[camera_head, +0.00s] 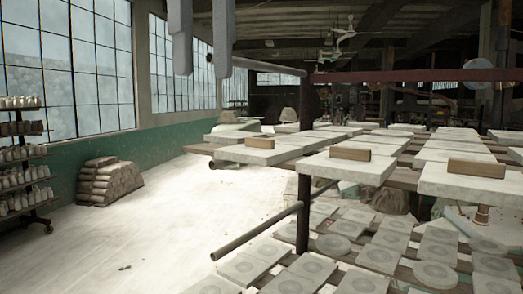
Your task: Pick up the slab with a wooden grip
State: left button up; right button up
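Pale grey slabs lie on a rack at the right. Three of them carry a brown wooden block as a grip: the near right slab (450,178) with its wooden grip (477,168), the middle slab (350,169) with its grip (350,154), and the farther left slab (236,153) with its grip (260,143). My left gripper (203,70) hangs at the top of the view, left of and above the slabs in the picture. Its two grey fingers are apart with nothing between them. My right gripper is not in view.
A dark rack post (304,210) and a rail (257,230) stand at the near end. Lower shelves hold round-marked tiles (290,283). Stacked sacks (108,181) and a shelf of jars (22,165) stand left. The pale floor (170,225) between is mostly clear.

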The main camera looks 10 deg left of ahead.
aim_at(262, 152)
jog(key=i, duration=1.65)
